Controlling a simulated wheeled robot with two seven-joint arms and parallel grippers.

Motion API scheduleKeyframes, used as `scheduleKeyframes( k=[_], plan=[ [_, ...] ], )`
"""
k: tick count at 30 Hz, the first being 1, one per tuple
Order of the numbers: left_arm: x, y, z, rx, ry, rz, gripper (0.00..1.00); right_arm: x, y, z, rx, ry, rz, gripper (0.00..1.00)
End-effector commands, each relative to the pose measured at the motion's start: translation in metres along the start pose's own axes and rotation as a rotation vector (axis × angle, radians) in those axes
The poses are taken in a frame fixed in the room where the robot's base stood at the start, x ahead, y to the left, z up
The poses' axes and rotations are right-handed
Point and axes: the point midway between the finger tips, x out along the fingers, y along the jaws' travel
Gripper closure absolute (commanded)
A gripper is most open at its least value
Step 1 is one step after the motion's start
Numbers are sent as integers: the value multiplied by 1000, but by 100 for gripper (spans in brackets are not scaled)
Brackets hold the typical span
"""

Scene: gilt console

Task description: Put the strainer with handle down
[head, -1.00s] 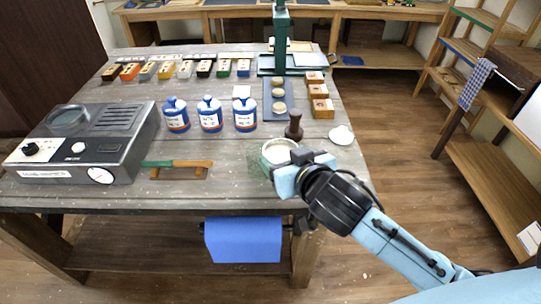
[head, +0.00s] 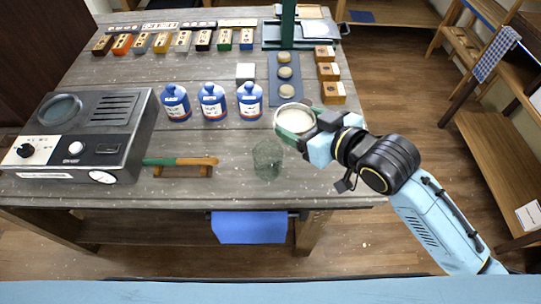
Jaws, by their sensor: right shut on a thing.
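The strainer (head: 294,121) is a round, pale-rimmed bowl with a white inside and a green-tinted side, near the right side of the table. My right gripper (head: 312,138) is shut on it from the right and front; the gripper hides its near right part and most of its handle. It looks held above the tabletop, but I cannot tell how high. A see-through greenish glass (head: 267,159) stands on the table in front and to the left of the strainer, apart from it. My left gripper is not in view.
Blue-and-white bottles (head: 213,101) stand left of the strainer. Behind it lie a dark mat (head: 273,92) with round discs and several wooden boxes (head: 333,93). A grey appliance (head: 124,135) and a green-handled tool (head: 182,162) are at the left. Bare tabletop (head: 225,142) lies between.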

Motion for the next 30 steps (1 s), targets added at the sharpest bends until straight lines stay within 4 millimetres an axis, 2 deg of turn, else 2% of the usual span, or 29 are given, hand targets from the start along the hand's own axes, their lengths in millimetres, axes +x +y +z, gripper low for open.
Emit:
scheduleKeyframes(
  k=[1, 3, 6, 9, 11, 16, 25, 30],
  plan=[
    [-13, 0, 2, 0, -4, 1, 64, 0, -10, -17, -24, 4, -54, 56],
    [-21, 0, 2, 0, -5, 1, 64, 2, -23, -28, -54, 3, -125, 56],
    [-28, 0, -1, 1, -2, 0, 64, 4, -38, -40, -84, 2, -200, 56],
    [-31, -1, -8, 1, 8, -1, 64, 6, -46, -42, -100, -1, -240, 56],
    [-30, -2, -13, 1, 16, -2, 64, 9, -48, -36, -103, -4, -251, 56],
    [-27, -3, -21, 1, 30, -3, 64, 22, -49, -4, -102, -5, -254, 56],
    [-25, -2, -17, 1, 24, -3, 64, 33, -48, 22, -104, -3, -252, 56],
    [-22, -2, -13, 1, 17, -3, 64, 42, -48, 45, -102, -4, -252, 56]
  ],
)
